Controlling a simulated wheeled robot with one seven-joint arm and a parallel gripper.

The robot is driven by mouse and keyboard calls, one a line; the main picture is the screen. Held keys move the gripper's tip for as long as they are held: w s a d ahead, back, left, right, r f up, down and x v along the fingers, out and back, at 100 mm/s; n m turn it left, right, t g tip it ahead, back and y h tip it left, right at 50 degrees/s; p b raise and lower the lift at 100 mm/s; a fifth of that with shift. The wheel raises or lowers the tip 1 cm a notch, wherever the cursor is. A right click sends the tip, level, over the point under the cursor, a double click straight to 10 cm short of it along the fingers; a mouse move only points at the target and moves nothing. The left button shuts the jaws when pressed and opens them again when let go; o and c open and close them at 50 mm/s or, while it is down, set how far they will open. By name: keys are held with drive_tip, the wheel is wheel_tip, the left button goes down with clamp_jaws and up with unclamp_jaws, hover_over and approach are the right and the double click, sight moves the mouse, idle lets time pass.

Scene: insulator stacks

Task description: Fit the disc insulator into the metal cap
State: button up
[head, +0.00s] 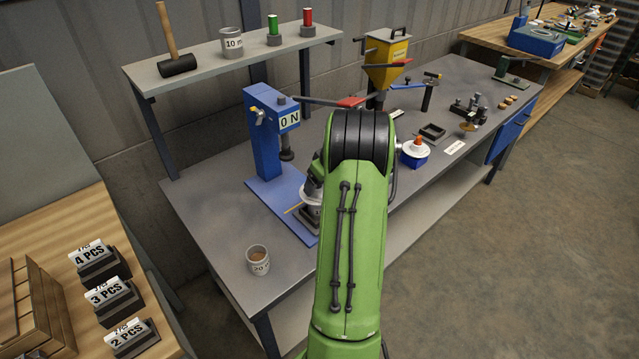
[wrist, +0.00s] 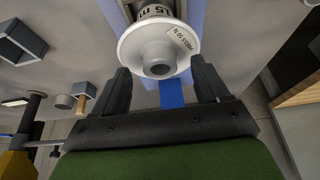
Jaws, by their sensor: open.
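A white disc insulator (wrist: 133,45) with a round grey hub (wrist: 158,57) and a label reading "PRESS 50 N" faces the wrist camera. A piece with part of a "15 m" label shows behind the disc. My gripper (wrist: 163,82) is open, with its two dark fingers apart just short of the disc and nothing held between them. In the head view a pale part (head: 312,193) stands on the blue press base (head: 279,199), partly hidden by my green arm. I cannot tell which part is the metal cap.
The blue press (head: 263,135) with its red-handled lever stands left of my arm. A cup (head: 259,261) sits near the bench's front left corner. A white disc with an orange top (head: 416,148) rests on a blue block to the right. A yellow hopper (head: 384,62) stands behind.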

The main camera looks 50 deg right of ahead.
drive_tip(key=p+v, duration=0.2)
drive_tip(key=v, duration=1.2)
drive_tip(key=shift+r, duration=0.15)
drive_tip(key=w+a+r+n, duration=0.1)
drive_tip(key=a+r, duration=0.3)
drive_tip(key=a, duration=1)
drive_tip(key=w+a+r+n, duration=0.1)
drive_tip(key=a+r, duration=0.3)
drive_tip(key=a, duration=0.9)
drive_tip(key=s+a+f+t+y, duration=0.1)
drive_tip(key=s+a+f, duration=0.1)
drive_tip(key=s+a, duration=0.9)
drive_tip(key=shift+s+a+f+n, duration=0.3)
drive_tip(key=shift+s, duration=0.45)
